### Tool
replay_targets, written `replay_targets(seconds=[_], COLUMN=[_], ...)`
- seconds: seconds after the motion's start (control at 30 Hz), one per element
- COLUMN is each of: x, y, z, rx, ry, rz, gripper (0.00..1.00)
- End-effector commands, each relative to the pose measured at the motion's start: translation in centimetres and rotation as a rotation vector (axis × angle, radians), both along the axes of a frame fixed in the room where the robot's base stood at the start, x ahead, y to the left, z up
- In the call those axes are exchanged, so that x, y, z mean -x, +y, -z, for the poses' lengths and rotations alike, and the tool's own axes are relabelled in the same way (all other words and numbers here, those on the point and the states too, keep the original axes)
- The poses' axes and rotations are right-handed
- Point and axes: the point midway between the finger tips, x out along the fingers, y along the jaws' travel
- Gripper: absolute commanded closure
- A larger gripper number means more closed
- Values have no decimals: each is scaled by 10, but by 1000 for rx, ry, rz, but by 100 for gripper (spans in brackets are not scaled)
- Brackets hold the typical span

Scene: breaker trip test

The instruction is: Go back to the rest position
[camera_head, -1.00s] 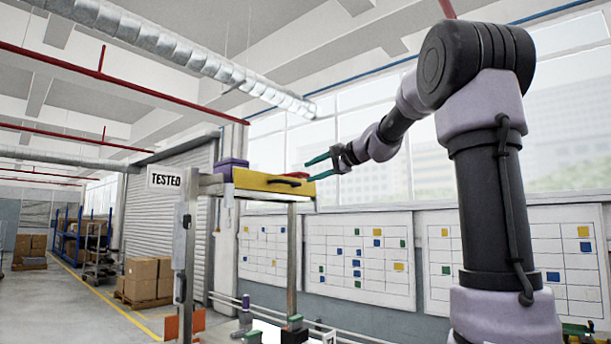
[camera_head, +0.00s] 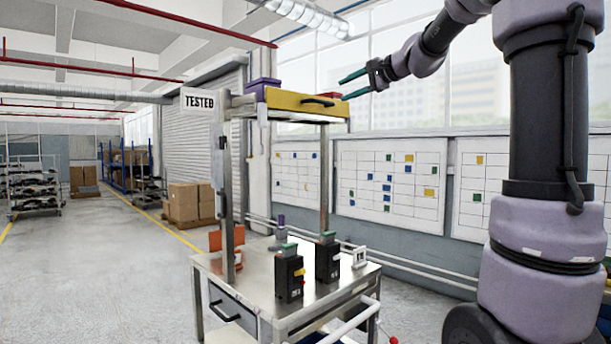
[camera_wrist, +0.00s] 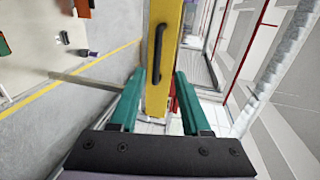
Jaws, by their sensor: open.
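My gripper (camera_head: 356,84) has teal fingers that stand apart with nothing held. It is at the right end of the yellow drawer front (camera_head: 290,99) on the upper shelf of the test bench. In the wrist view, my gripper (camera_wrist: 160,90) shows its two fingers spread, with the yellow drawer front (camera_wrist: 160,60) and its black handle (camera_wrist: 159,50) seen between and beyond them. I cannot tell whether a finger touches the drawer. My arm reaches up and over from the right side of the head view.
Two black breakers (camera_head: 289,275) (camera_head: 328,260) with green tops stand on the metal bench top (camera_head: 262,300). A TESTED sign (camera_head: 199,102) hangs at the shelf's left post. Cardboard boxes (camera_head: 184,203) stand behind at left. The floor at left (camera_head: 100,280) is clear.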

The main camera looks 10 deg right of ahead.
Motion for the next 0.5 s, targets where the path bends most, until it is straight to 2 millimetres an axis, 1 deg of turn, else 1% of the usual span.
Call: replay_targets(seconds=[0.07,0.17,0.27,0.3,0.37,0.4,0.47,0.5], x=[4,26,71,94,130,154,188,210], y=[1,8,19,23,28,29,30,28], z=[2,16,47,65,94,114,145,164], rx=[8,61,177,238,340,411,519,590], ry=[4,27,72,94,126,146,173,187], rz=[-3,-17,-48,-62,-87,-102,-126,-138], gripper=[53,53,53,53,53,53,53,53])
